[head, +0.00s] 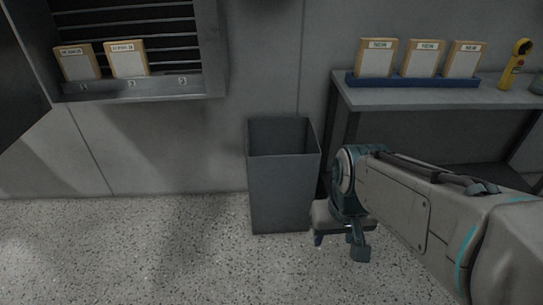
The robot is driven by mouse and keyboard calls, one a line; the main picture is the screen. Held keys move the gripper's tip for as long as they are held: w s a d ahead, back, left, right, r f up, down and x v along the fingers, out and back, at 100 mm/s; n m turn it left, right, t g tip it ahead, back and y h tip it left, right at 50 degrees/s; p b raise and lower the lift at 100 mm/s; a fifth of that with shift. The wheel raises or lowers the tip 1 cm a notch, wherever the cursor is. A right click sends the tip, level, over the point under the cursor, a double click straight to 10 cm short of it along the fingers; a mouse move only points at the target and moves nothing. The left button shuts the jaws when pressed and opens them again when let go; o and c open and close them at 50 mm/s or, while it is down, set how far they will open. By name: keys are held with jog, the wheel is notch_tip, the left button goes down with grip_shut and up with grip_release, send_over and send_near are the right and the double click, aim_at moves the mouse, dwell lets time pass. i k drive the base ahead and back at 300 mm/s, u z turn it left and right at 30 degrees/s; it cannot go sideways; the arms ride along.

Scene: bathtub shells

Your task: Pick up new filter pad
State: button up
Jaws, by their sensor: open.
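Three filter pads labelled NEW stand upright in a row in a blue rack on the shelf at the right: the left new pad (377,60), the middle new pad (422,60) and the right new pad (464,62). The blue rack (412,82) holds their lower edges. My gripper (340,246) is open and empty, pointing down in front of the shelf, low above the floor and right of the grey bin. It is well below the pads and apart from them.
A tall grey open bin (283,190) stands on the floor by the wall. A louvred wall housing (140,88) at the left holds two tan pads (127,60) above numbered slots; slot 3 is empty. A yellow handheld device (514,64) stands on the grey shelf (440,98). The floor at left is clear.

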aim_at(376, 58)
jog(key=z, duration=0.65)
jog(key=i, duration=1.4)
jog(key=u, duration=0.05)
